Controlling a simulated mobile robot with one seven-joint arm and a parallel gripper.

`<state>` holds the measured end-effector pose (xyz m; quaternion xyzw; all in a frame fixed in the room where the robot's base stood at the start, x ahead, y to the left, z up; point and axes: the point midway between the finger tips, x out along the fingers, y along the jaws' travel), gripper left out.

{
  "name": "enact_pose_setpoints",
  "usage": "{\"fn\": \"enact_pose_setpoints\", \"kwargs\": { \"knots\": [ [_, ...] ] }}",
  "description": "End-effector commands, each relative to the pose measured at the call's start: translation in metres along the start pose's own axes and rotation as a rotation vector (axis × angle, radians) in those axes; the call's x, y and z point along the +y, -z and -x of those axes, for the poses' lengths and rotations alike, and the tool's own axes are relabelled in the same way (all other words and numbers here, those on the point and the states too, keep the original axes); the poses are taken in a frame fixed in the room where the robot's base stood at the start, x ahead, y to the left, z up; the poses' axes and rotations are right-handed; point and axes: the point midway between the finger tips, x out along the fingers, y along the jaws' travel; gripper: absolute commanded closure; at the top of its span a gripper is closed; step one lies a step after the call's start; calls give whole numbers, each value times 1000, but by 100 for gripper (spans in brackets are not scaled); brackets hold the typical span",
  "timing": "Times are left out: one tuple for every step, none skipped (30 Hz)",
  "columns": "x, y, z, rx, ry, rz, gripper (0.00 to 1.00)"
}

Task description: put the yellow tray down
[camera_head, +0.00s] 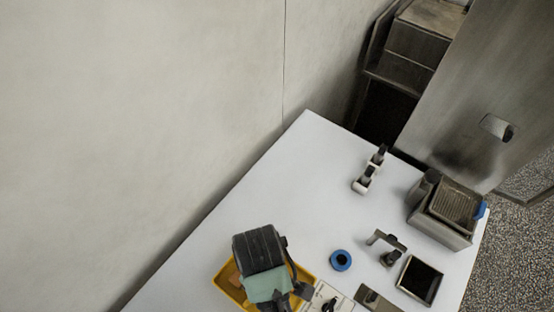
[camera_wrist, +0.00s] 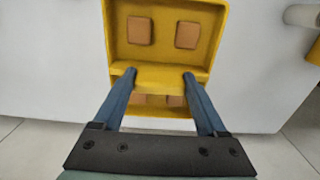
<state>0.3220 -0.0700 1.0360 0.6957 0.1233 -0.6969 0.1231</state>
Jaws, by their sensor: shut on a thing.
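The yellow tray (camera_wrist: 115,50) holds several brown square pieces (camera_wrist: 140,30). In the wrist view my gripper (camera_wrist: 160,77) has its two blue fingers at the tray's yellow crossbar, shut on it. More brown pieces show between the fingers, below the bar. In the head view the tray (camera_head: 226,283) is at the bottom, over the near left part of the white table (camera_head: 285,200). My arm hides much of it there, and the fingertips are hidden. I cannot tell whether the tray's underside touches the table.
A blue ring (camera_head: 340,260) lies right of the tray, with a white panel (camera_head: 328,298) close by. A grey machine (camera_head: 445,212), a dark square frame (camera_head: 420,281) and a bracket (camera_head: 387,240) stand farther right. Small black-and-white items (camera_head: 364,180) stand farther back. The table's middle left is clear.

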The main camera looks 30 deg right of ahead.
Motion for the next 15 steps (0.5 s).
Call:
{"fn": "enact_pose_setpoints", "kwargs": {
  "knots": [
    [0,0,-9,-3,2,0,100],
    [0,0,-14,-3,2,-1,100],
    [0,0,-21,-3,2,-1,100],
    [0,0,-25,-1,1,-1,100],
    [0,0,-28,-1,1,-1,100],
    [0,0,-32,0,0,-1,100],
    [0,1,-34,0,0,-2,100],
    [0,1,-37,0,0,-2,100],
    [0,1,-41,-1,1,-2,100],
    [0,0,-45,-1,1,-2,100],
    [0,0,-50,-2,2,-2,100],
    [-1,0,-56,-2,2,-2,100],
    [0,0,-60,-1,1,-2,100],
    [0,0,-64,-2,1,-2,100],
    [0,1,-69,0,0,-2,100]
  ]
}}
